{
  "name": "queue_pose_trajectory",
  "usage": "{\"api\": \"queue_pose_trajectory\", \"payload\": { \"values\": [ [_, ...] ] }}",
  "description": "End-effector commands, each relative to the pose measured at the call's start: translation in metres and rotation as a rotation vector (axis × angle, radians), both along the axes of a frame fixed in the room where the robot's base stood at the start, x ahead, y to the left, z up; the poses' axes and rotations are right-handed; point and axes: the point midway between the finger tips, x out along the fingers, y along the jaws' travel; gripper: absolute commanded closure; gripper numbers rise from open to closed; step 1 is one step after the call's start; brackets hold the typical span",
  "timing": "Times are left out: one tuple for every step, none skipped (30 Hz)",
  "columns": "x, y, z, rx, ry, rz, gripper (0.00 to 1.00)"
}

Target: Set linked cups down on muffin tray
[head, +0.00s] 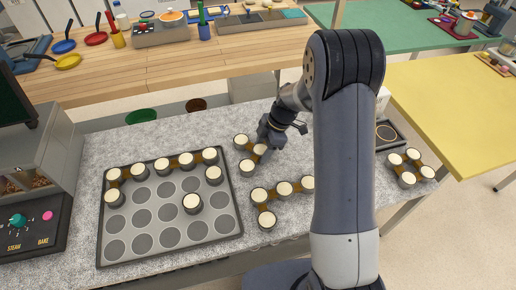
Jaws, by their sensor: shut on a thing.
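The muffin tray (170,258) lies flat at the left of the speckled counter, with rows of round grey wells. Pale-topped cups joined by brown links (174,163) fill its back row and reach into both side columns. A separate cup (192,203) stands in a well nearer the middle. My gripper (263,148) is right of the tray, shut on a small group of linked cups (247,167). My fingers partly hide this group, and I cannot tell whether it touches the counter. Another linked group (284,188) lies in front of it, right of the tray.
More linked cups (407,179) lie at the counter's right, near a dark open tray (405,134). An oven with knobs (32,215) borders the left. A wooden table (170,65) with pans stands behind. My arm hides part of the right counter.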

Motion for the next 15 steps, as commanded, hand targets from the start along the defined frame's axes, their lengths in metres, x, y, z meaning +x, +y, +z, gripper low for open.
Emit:
{"api": "queue_pose_trajectory", "payload": {
  "values": [
    [0.0, 0.0, 0.0, 0.001, 0.0, 0.0, 0.77],
    [0.0, 0.0, 0.0, 0.001, 0.0, 0.0, 0.82],
    [0.0, 0.0, 0.0, 0.001, 0.001, -0.001, 0.82],
    [0.0, 0.0, 0.0, 0.001, 0.001, -0.001, 0.82],
    [0.0, 0.0, 0.0, 0.001, 0.001, -0.001, 0.82],
    [0.0, 0.0, 0.0, 0.001, 0.0, 0.0, 0.82],
    [0.0, 0.0, 0.001, 0.001, 0.0, 0.0, 0.82],
    [0.0, 0.0, 0.002, 0.001, 0.0, 0.0, 0.82],
    [0.0, 0.0, 0.005, 0.0, -0.001, 0.0, 0.82],
    [0.001, 0.0, 0.008, 0.0, -0.002, 0.0, 0.82],
    [0.001, 0.0, 0.012, 0.001, -0.003, 0.001, 0.82],
    [0.001, 0.0, 0.018, 0.001, -0.005, 0.001, 0.82],
    [0.001, 0.0, 0.023, 0.0, -0.005, 0.001, 0.82],
    [0.001, 0.0, 0.028, 0.0, -0.005, 0.0, 0.82],
    [0.001, 0.0, 0.037, 0.001, -0.007, 0.0, 0.82]
  ]
}}
